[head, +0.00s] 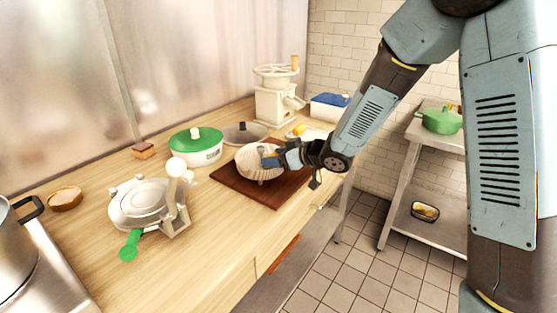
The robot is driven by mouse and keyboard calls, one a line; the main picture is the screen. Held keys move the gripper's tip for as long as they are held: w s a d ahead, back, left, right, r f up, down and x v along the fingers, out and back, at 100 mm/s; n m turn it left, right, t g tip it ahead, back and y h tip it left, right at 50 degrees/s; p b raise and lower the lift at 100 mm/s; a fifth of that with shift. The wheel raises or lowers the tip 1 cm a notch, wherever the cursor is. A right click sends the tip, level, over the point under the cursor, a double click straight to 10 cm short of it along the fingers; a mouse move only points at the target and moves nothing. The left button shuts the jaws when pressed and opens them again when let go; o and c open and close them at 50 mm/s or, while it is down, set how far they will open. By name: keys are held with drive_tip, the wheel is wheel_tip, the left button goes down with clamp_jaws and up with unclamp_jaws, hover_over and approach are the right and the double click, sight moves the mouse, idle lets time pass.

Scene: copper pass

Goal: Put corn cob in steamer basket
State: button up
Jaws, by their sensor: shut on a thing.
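A pale, ribbed round basket, which looks like the steamer basket (248,158), stands on short feet on a dark brown board (285,190). My gripper (270,159) is at the basket's right side, its fingers over or against the rim. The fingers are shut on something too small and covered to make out. I cannot pick out a corn cob for certain. A small yellow thing (299,130) lies in a shallow dish behind the board; it is too small to name surely.
A waffle-iron-like press (142,203) with a green handle is at left front. A steel pot (12,255) is far left. Bare counter lies between.

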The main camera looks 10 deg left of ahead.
drive_tip(key=shift+f, duration=0.35)
drive_tip(key=shift+f, duration=0.1)
drive_tip(key=shift+f, duration=0.15)
drive_tip(key=o, duration=1)
drive_tip(key=shift+o, duration=0.2)
drive_tip(key=shift+r, duration=0.3)
drive_tip(key=v, duration=1.2)
drive_tip(key=shift+w+d, duration=0.1)
